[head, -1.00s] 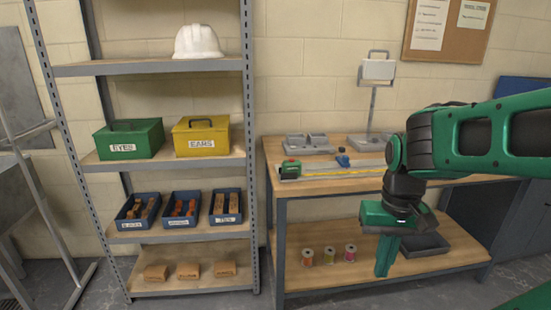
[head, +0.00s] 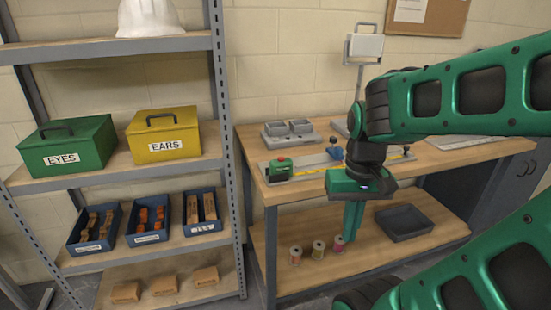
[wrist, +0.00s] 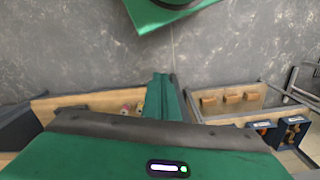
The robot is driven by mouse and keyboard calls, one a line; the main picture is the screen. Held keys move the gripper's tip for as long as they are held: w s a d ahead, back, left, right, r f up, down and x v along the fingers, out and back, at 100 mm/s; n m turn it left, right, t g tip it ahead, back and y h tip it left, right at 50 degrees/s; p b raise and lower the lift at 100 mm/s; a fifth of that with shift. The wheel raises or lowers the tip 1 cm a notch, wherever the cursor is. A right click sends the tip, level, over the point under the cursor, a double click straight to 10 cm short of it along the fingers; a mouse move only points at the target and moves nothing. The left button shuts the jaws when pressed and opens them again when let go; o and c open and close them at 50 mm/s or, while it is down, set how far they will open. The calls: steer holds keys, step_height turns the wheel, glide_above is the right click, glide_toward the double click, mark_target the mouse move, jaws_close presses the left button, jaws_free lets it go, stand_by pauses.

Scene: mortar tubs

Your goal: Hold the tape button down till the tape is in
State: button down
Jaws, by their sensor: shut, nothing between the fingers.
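The tape measure (head: 279,169) is a small green case with a red button on top, at the front left of the workbench top (head: 450,157). A yellow tape strip (head: 311,171) runs out of it to the right along a grey rail, and its far part is partly hidden by my arm. My gripper (head: 351,236) points down in front of the bench's front edge, right of the tape measure and apart from it. Its fingers are together and empty. In the wrist view the closed fingers (wrist: 161,76) point toward the floor.
A blue clamp (head: 335,150) and grey blocks (head: 289,129) are on the bench. Spools (head: 318,249) and a dark tray (head: 405,222) are on its lower shelf. A metal rack with a green box (head: 68,145), a yellow box (head: 163,135) and blue bins stands to the left.

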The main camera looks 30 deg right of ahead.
step_height(320, 180, up, 13)
steer(key=n+t+y, duration=0.1)
steer(key=t+y, duration=0.2)
steer(key=t, duration=0.6)
glide_above(281, 159)
steer(key=shift+s+d, duration=0.3)
steer(key=shift+d, duration=0.1)
steer(key=shift+f, duration=0.15)
steer(key=shift+f, duration=4.3)
steer(key=shift+f, duration=0.2)
steer(key=shift+s+f, duration=0.1)
steer(key=shift+f, duration=0.1)
